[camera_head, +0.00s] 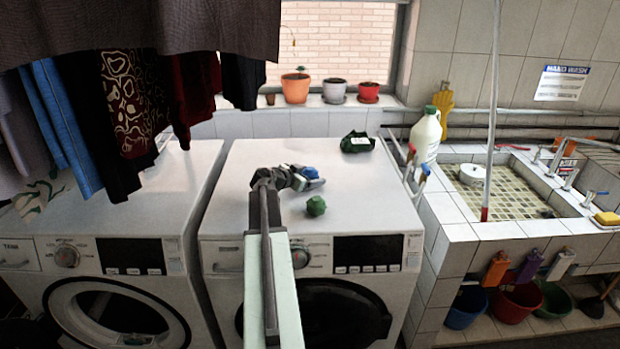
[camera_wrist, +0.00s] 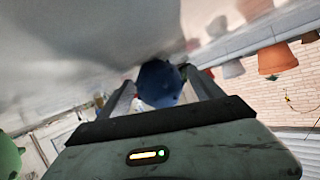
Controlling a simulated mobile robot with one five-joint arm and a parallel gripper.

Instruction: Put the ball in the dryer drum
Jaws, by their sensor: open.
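A blue ball (camera_head: 309,173) is at my gripper (camera_head: 306,181), over the top of the right-hand white machine (camera_head: 250,200). In the wrist view the blue ball (camera_wrist: 160,84) sits between the two open fingers (camera_wrist: 157,88); I cannot tell whether they touch it. A green faceted ball (camera_head: 316,206) lies on the same top, just in front of my gripper, and shows at the wrist view's left edge (camera_wrist: 9,158). The right machine's dark round front (camera_head: 345,315) is partly hidden by my arm. The left machine has a round front (camera_head: 118,312); the drum interiors are unclear.
A dark green crumpled item (camera_head: 357,142) lies at the back of the right machine's top. A white jug (camera_head: 425,138) stands to the right, beside the tiled sink (camera_head: 520,190). Clothes (camera_head: 125,110) hang above the left machine. Flower pots (camera_head: 295,88) line the windowsill.

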